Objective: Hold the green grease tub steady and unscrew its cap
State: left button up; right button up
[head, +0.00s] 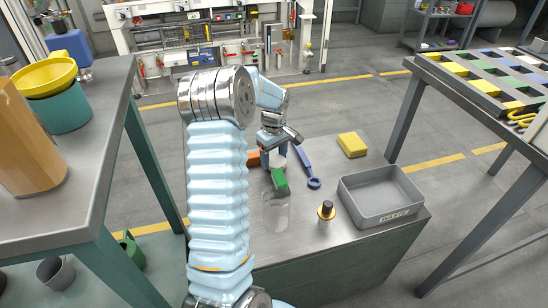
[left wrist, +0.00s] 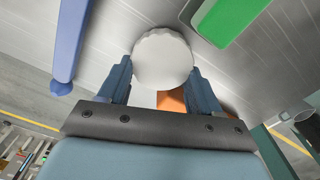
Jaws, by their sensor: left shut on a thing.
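My left gripper (head: 276,154) points down at the bench. In the left wrist view its two blue fingers are on either side of a round white cap (left wrist: 162,58) with a scalloped rim, and it is shut on this white-capped thing. The body under the cap is mostly hidden, so I cannot tell its colour. In the left wrist view a green piece (left wrist: 230,18) lies apart from the cap. My right gripper is not in view.
A blue ring-ended tool (head: 305,165) lies right of the gripper. An orange thing (head: 253,158) is partly hidden beside it. A yellow block (head: 352,145), a grey waste bin (head: 395,217) and a black-topped brush-like thing (head: 326,211) stand to the right. Bare bench shows between them.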

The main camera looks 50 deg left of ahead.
pick_arm(q)
jog(key=shift+f, duration=0.3)
jog(key=shift+f, duration=0.1)
jog(key=o, duration=1.2)
